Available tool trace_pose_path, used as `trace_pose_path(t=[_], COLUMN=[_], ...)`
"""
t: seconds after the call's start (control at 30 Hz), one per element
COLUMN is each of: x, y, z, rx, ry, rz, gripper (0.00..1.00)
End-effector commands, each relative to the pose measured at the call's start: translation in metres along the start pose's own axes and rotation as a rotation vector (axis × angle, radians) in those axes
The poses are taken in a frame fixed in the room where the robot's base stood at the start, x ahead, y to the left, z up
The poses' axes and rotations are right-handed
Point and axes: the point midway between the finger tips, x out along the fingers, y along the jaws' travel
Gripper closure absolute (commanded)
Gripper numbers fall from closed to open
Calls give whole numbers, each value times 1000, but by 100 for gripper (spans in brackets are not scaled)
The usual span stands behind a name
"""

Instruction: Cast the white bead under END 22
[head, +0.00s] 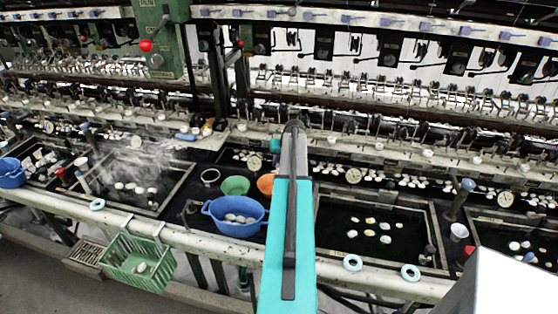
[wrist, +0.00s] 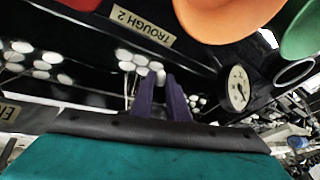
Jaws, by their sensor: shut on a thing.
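My gripper (wrist: 161,88), with two purple fingers, points into the dark trough area in the wrist view. It is shut on a small white bead (wrist: 160,76), of which only a bit shows between the fingertips. In the head view my teal arm reaches toward the far trough and hides the fingertips and the bead. A tag (wrist: 9,112) starting with "E" is cut off at the left edge of the wrist view; its number cannot be read. No END 22 marking is legible in either view.
A "TROUGH 2" label (wrist: 143,25) and a dial (wrist: 238,88) are near the gripper. White cocoons (wrist: 40,62) float in dark water. A blue basin (head: 237,227), green bowl (head: 235,186) and orange bowl (head: 266,184) stand left of my arm. A green crate (head: 137,262) hangs at the front.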

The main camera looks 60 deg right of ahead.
Motion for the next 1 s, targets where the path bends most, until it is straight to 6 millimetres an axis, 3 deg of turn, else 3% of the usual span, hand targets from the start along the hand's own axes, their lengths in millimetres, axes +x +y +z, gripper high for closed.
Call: trace_pose_path(t=[0.43,0.47,0.57,1.0], x=[4,4,4,1], y=[2,2,2,3], z=[2,2,2,2], rx=[1,1,1,2], ry=[0,0,0,1], rz=[0,0,0,1], gripper=[91,81,64,64])
